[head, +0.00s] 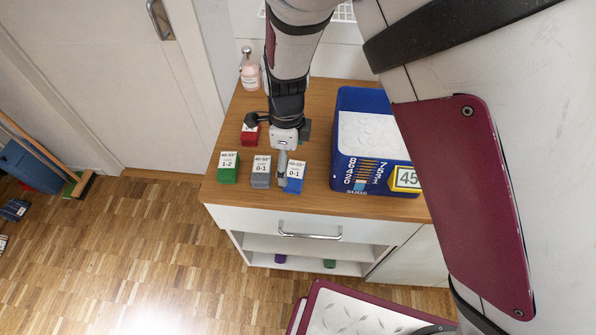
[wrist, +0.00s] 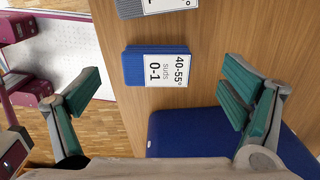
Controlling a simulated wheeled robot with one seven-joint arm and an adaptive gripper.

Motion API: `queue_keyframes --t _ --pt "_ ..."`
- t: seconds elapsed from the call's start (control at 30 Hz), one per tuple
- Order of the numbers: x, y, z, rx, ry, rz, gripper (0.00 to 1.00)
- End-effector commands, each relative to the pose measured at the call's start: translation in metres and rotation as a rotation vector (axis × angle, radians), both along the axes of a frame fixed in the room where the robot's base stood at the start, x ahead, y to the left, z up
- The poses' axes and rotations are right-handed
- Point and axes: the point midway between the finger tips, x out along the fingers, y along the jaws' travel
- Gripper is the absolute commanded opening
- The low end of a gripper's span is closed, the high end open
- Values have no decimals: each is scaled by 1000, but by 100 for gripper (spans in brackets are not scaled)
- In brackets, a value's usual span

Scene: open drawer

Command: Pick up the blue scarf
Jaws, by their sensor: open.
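The blue scarf (head: 293,185) is a small folded blue block with a white label reading 40-55° and 0-1. It lies on the wooden top near the front edge, right of a grey folded cloth (head: 261,182). In the wrist view the blue scarf (wrist: 135,66) lies ahead, between the two spread fingers in picture width. My gripper (head: 283,160) is open and empty above the top, just behind the scarf. One grey finger partly covers the scarf's left side in the head view. In the wrist view my gripper (wrist: 163,92) shows teal pads wide apart.
A green cloth (head: 228,175) lies left of the grey one, and a red one (head: 250,139) lies behind. A large blue box (head: 345,170) stands close on the right. A pink bottle (head: 250,78) is at the back. The cabinet's front handle (head: 310,236) is below the top.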

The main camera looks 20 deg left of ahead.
Motion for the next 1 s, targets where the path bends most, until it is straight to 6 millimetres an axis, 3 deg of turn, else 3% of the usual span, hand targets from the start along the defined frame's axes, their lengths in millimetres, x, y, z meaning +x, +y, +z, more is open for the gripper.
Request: queue_keyframes --t 0.17,0.63,1.0 --pt "0 -1 -6 0 1 1 92" --pt "-1 -6 -50 0 0 3 92" --pt "-3 -6 -54 0 0 1 92"
